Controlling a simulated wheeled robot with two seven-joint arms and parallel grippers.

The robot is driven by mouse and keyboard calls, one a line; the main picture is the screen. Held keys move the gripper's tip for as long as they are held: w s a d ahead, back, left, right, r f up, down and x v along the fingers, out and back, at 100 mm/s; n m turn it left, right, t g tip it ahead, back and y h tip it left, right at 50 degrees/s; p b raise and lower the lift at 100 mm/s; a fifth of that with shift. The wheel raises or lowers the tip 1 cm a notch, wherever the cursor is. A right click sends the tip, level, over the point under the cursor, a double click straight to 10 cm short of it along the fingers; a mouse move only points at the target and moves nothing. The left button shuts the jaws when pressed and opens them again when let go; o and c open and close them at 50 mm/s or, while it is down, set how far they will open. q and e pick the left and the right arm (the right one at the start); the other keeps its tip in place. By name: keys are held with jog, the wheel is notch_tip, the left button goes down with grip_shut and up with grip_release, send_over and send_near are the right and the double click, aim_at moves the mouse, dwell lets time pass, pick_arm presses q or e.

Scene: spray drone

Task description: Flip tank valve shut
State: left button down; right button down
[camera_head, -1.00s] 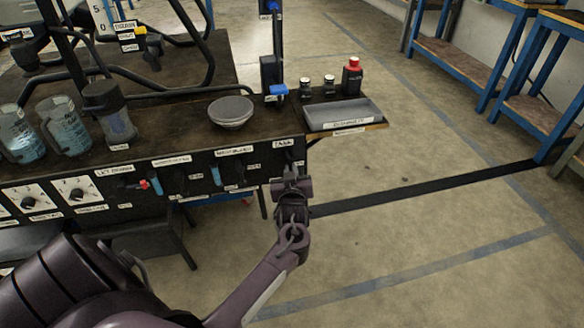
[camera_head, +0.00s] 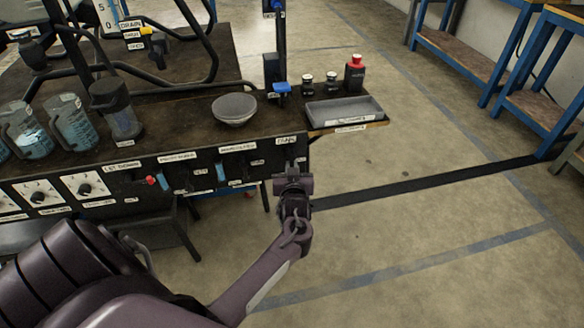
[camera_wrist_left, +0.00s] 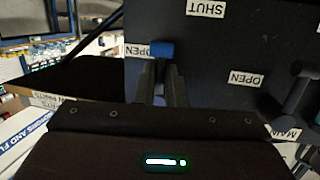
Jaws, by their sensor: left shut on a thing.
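My left gripper (camera_head: 292,178) is at the right end of the black front panel (camera_head: 262,165), just below a small white label that is hard to read. In the left wrist view the fingers (camera_wrist_left: 163,78) are shut on a blue valve lever (camera_wrist_left: 163,49), whose tip shows between and beyond them. An OPEN label (camera_wrist_left: 137,50) is right beside this lever, and a SHUT label (camera_wrist_left: 205,9) is farther off on the panel. In the head view my gripper hides the lever. My right gripper is not in view.
Other blue levers (camera_head: 220,171) and a red-tipped one (camera_head: 151,180) stick out along the panel. A bowl (camera_head: 234,108), jugs (camera_head: 74,122), a grey tray (camera_head: 345,108) and a red-capped bottle (camera_head: 354,73) stand on the bench. Floor to the right is clear.

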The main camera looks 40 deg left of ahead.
pick_arm(q)
jog(key=c, duration=1.5)
grip_release()
